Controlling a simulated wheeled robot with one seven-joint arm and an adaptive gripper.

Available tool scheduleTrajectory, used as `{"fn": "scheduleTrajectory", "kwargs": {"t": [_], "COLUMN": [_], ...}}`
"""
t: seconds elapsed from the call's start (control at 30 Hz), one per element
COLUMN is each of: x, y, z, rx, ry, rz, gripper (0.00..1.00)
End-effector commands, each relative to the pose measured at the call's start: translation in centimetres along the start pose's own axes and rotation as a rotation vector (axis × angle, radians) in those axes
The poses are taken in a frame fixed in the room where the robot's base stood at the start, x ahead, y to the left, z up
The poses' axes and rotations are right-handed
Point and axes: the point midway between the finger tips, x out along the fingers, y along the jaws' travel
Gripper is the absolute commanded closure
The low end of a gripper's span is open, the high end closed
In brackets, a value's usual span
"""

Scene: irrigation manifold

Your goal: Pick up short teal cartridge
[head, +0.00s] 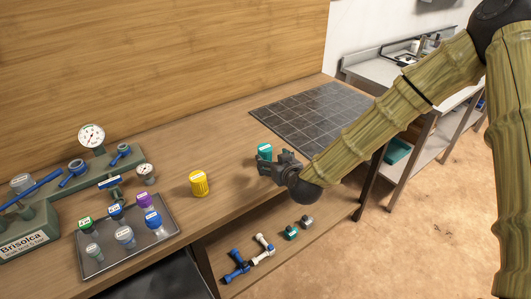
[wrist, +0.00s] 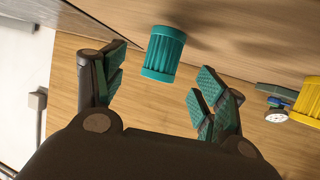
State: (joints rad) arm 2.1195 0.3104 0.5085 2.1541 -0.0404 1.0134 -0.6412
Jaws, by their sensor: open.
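The short teal cartridge (head: 264,151) stands on the wooden bench, just beyond my gripper in the head view. It is a ribbed teal cylinder, and in the wrist view the teal cartridge (wrist: 163,53) lies ahead of the gap between the fingers, nearer the left finger. My gripper (head: 279,160) is open and empty; in the wrist view the gripper (wrist: 160,90) has its pads spread wider than the cartridge.
A yellow cartridge (head: 199,183) stands to the left on the bench. Further left are a tray (head: 160,233) of several small capped cartridges and the green manifold (head: 40,228) with gauges. A dark tiled mat (head: 310,115) lies behind. Fittings (head: 263,248) rest on the lower shelf.

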Motion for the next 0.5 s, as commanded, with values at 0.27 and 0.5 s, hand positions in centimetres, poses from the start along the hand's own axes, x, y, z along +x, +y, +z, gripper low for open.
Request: {"fn": "scheduleTrajectory", "kwargs": {"t": [0.27, 0.5], "x": [2.0, 3.8], "y": [-0.1, -0.1], "z": [0.0, -0.3], "rx": [0.001, 0.001], "ry": [-0.002, -0.002], "rz": [-0.001, 0.000], "gripper": [0.29, 0.29]}}
